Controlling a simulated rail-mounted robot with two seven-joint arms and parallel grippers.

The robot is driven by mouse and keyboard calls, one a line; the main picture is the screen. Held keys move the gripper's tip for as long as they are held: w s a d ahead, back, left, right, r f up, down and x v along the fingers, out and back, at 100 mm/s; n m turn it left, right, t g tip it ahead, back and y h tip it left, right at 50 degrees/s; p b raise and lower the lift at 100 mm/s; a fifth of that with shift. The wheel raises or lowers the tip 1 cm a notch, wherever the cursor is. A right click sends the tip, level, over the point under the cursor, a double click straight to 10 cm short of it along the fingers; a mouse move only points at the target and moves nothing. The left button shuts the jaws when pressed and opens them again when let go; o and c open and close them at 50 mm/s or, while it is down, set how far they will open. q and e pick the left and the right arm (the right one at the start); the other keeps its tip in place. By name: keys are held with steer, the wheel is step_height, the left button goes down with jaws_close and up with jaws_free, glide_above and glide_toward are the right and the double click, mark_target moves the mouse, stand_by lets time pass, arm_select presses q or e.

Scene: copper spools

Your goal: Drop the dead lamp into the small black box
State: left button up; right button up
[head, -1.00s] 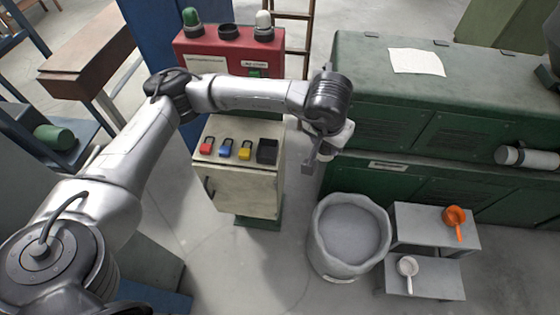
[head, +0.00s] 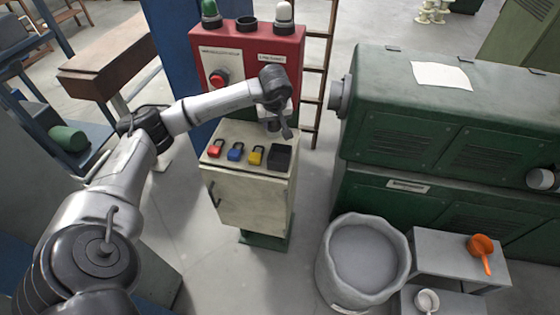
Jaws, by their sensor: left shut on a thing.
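The small black box (head: 280,158) stands open on top of the cream cabinet (head: 250,190), at the right end of a row of padlocks. My left gripper (head: 285,132) points down just above and behind the box, in front of the red panel. It is shut on the dead lamp, a small dark shape (head: 273,126) that is mostly hidden and hard to make out. The red panel (head: 265,48) has a green lamp (head: 210,12), an empty dark socket (head: 247,23) and a white lamp (head: 284,12) on top. My right gripper is not in view.
Red (head: 216,150), blue (head: 236,152) and yellow (head: 256,156) padlocks lie left of the box. A grey tub (head: 364,290) stands on the floor at right, beside grey steps holding an orange ladle (head: 482,248). A green machine (head: 450,110) fills the right.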

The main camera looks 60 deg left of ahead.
mark_target(274, 134)
arm_select(q)
steer(key=shift+f+b, duration=2.3)
steer(key=shift+f, duration=0.6)
steer(key=o, duration=1)
steer(key=p+v, duration=0.1)
steer(key=v, duration=1.2)
steer(key=shift+r, duration=0.4)
steer(key=shift+d, duration=0.1)
